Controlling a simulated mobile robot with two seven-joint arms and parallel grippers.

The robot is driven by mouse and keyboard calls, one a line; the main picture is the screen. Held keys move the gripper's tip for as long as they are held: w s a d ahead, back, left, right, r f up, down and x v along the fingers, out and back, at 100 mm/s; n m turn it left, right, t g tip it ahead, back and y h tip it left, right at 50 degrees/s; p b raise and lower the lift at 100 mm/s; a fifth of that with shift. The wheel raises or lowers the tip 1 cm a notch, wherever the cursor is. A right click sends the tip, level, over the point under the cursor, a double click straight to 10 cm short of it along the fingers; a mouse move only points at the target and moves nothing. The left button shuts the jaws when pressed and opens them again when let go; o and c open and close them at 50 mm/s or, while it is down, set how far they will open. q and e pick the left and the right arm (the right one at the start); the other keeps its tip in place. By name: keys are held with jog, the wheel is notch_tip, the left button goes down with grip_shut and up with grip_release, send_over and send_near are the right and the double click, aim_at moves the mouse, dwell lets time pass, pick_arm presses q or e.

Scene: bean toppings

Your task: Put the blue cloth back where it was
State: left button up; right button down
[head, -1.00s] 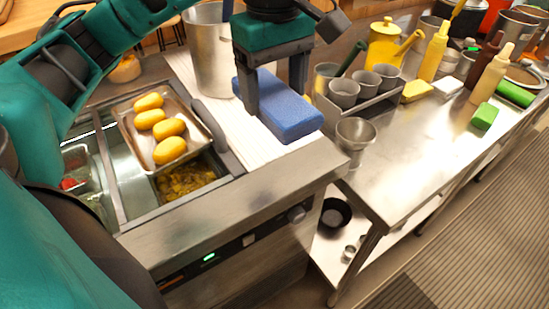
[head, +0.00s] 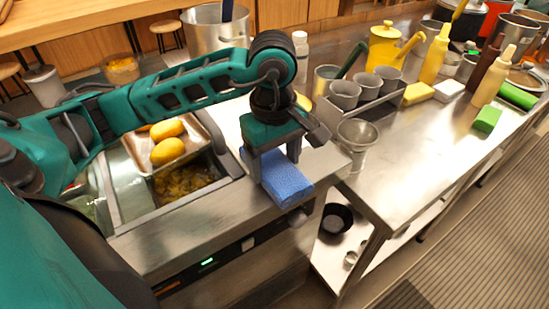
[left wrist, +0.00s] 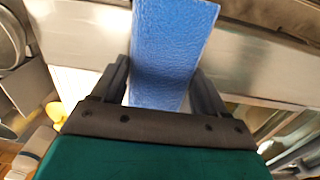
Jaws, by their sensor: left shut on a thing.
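The blue cloth (head: 285,181) is a folded, block-like pad at the front edge of the white board on the steel counter. My left gripper (head: 275,172) is shut on it from above, with a finger on each side. In the left wrist view the blue cloth (left wrist: 170,45) lies between the two dark fingers (left wrist: 162,85) and reaches past them over a steel surface. I cannot tell whether the cloth touches the counter. My right gripper is not in view.
A tray with yellow potatoes (head: 167,152) sits over the food wells at left. A funnel (head: 357,137) and a rack of metal cups (head: 344,95) stand right of the cloth. The steel table (head: 400,150) has free room in its middle. A green sponge (head: 487,118) lies farther right.

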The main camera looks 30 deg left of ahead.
aim_at(274, 163)
pick_arm(q)
jog(key=shift+f, duration=0.2)
jog(key=o, duration=1)
jog(key=shift+r, duration=0.15)
jog(key=shift+r, duration=0.2)
notch_tip(274, 163, up, 12)
jog(key=shift+f+p, duration=0.15)
jog(key=shift+p, duration=0.45)
